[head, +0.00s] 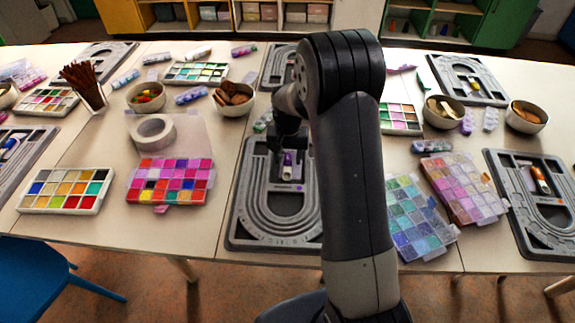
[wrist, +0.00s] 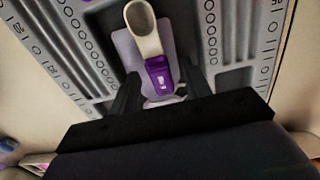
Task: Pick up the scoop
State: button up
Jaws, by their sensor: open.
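The scoop has a cream bowl and a purple handle (wrist: 158,74). In the wrist view it lies on the bead board (wrist: 232,80), bowl pointing away from my gripper (wrist: 160,72). My gripper is open, with one dark finger on each side of the handle and a gap to each. I cannot tell how far the fingers are above the board. In the head view my gripper (head: 288,146) is over the grey board (head: 240,215), and only a small purple part of the scoop (head: 287,172) shows. My arm hides the board's right side.
Boxes of coloured beads stand left (head: 170,181) and right (head: 421,217) of the board. A roll of white tape (head: 153,133) and a bowl of brown pieces (head: 233,97) are at the back left. Bare table (head: 105,240) shows at the front left.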

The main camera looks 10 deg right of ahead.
grip_shut()
dwell(0.4)
